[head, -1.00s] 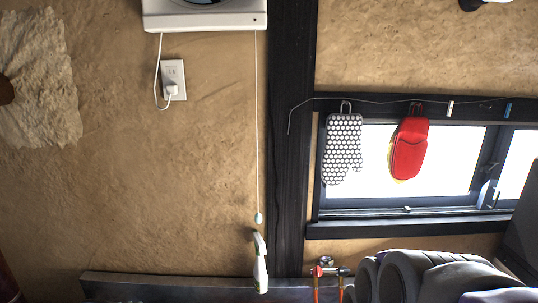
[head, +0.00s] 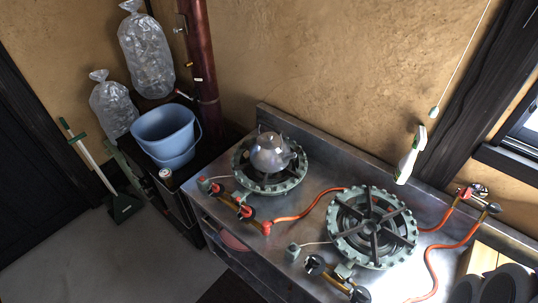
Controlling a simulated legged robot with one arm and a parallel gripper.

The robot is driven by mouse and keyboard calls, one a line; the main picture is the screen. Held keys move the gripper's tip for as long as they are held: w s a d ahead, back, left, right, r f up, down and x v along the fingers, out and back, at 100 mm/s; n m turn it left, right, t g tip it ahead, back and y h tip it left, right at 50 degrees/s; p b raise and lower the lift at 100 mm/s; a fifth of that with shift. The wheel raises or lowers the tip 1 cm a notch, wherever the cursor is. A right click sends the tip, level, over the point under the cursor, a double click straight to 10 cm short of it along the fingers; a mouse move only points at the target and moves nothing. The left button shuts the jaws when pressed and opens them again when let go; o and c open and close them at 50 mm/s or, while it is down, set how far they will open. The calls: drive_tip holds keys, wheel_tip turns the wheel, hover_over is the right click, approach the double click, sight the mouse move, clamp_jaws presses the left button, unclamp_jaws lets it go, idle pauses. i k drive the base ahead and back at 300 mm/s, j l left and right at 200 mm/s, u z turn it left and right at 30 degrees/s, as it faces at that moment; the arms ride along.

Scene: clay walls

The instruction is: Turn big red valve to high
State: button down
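Two green cast-iron gas burners stand on a metal counter (head: 300,225). The left burner (head: 270,183) has a small valve assembly at its front with a red knob (head: 247,211) and another red part (head: 266,228) by the orange hose. The right burner (head: 372,228) has dark round knobs (head: 315,265) at its front. A gas tap with red parts (head: 466,191) sits by the wall at the right. I cannot tell which is the big red valve, nor read any setting. Grey rounded parts of my arm show at the lower right; my gripper's fingers are not visible.
A silver kettle (head: 270,153) sits on the left burner. Orange hoses (head: 430,255) run over the counter. A blue bucket (head: 165,135) stands to the left. Grey floor (head: 90,250) is open at the lower left.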

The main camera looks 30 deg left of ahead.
sight(247, 211)
drive_tip(key=k+u, duration=0.2)
drive_tip(key=u, duration=0.2)
drive_tip(key=k+u, duration=0.15)
drive_tip(key=u, duration=0.3)
drive_tip(key=k+u, duration=0.2)
drive_tip(key=u, duration=0.2)
